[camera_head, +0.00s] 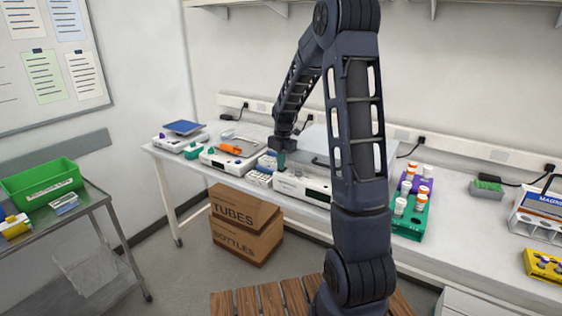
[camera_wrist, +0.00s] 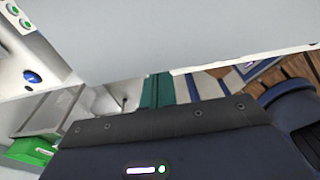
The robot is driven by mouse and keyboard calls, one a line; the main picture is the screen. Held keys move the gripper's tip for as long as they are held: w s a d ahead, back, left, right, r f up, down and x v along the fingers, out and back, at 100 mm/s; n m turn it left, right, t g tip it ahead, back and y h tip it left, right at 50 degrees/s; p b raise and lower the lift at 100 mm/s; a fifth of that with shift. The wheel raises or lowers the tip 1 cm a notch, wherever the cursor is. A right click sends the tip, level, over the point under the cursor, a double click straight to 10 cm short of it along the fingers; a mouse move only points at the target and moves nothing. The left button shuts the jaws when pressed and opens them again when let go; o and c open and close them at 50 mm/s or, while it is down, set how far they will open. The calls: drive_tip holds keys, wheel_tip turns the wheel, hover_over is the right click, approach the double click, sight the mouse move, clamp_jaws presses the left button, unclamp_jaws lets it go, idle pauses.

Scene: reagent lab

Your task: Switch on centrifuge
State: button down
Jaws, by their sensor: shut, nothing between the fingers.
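The centrifuge seems to be the white bench device (camera_head: 303,186) with a dark panel on its front, in the middle of the bench. Part of it is hidden behind my arm. My gripper (camera_head: 281,160) points down at the left end of this device, with its teal fingers shut and empty. I cannot tell whether they touch it. In the wrist view the teal fingers (camera_wrist: 158,90) show beyond the dark gripper body. A white panel with a blue round button (camera_wrist: 32,76) and green round buttons is at the upper left there; I cannot tell which device it belongs to.
Left along the bench are a device with an orange item (camera_head: 232,150) and a scale-like device with a blue plate (camera_head: 184,127). A green rack with bottles (camera_head: 411,222) stands right of my arm. Cardboard boxes (camera_head: 245,222) sit below. A cart with a green bin (camera_head: 42,184) is at left.

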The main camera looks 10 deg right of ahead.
drive_tip(key=shift+f, duration=0.15)
idle(0.5)
drive_tip(key=shift+w+d+r, duration=0.25)
drive_tip(key=shift+w+d, duration=0.25)
wheel_tip(320, 180, up, 14)
drive_tip(key=s+a, duration=0.1)
idle(0.6)
drive_tip(key=shift+s+a, duration=0.1)
drive_tip(key=shift+s, duration=0.05)
